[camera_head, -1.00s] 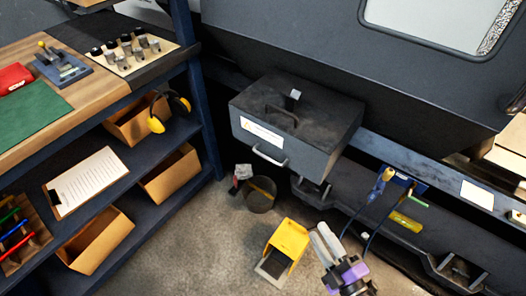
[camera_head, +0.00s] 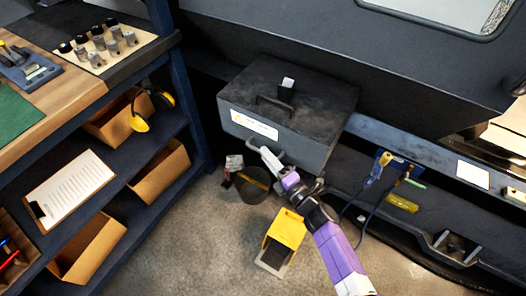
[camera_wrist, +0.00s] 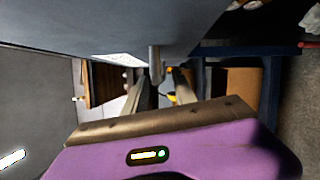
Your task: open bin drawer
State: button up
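The bin drawer (camera_head: 250,124) is a dark grey box under the machine, with a white label on its front face. Its pale bar handle (camera_head: 251,142) is on the lower front, partly hidden by my gripper. My gripper (camera_head: 266,156) is at the handle, reaching up from the lower right. In the wrist view, my gripper (camera_wrist: 161,83) has its two fingers apart, with the handle (camera_wrist: 155,62) showing between and just beyond the tips. I cannot tell whether a finger touches it. The drawer front looks closed.
A yellow dustpan-like item (camera_head: 286,232) and a dark round container (camera_head: 253,186) are on the floor below. A blue shelf unit (camera_head: 190,110) with cardboard boxes stands left. Cables and tools (camera_head: 385,165) hang on the machine at right. Floor in front is partly clear.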

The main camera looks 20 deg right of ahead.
jog(key=shift+x, duration=1.25)
grip_shut()
dwell(0.5)
